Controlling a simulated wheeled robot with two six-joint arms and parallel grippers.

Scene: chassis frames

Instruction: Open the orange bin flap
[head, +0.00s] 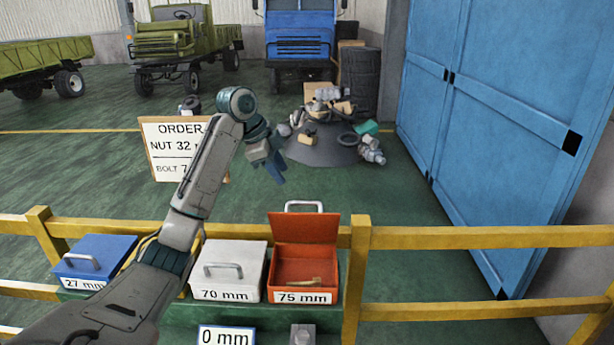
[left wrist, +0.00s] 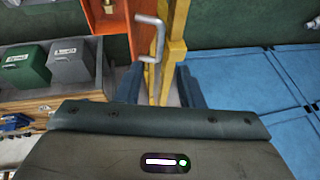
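The orange bin (head: 333,280), labelled 75 mm, stands at the right end of the bin row in the head view. Its flap (head: 303,228) stands raised, with a grey handle (head: 304,204) at the top. A small brass-coloured piece (head: 312,283) lies inside. My left gripper (head: 273,172) is above and left of the handle in the head view, apart from it in the picture. In the left wrist view its fingers (left wrist: 159,88) are spread, with the grey handle (left wrist: 151,20) seen between and beyond them. I cannot tell whether they touch it. My right gripper is not in view.
A white bin (head: 228,265) labelled 70 mm and a blue bin (head: 95,258) labelled 27 mm stand to the left. A yellow rail (head: 480,237) runs across. An order sign (head: 165,165), a scrap pile (head: 325,150) and blue doors (head: 490,130) are beyond. Open floor lies between.

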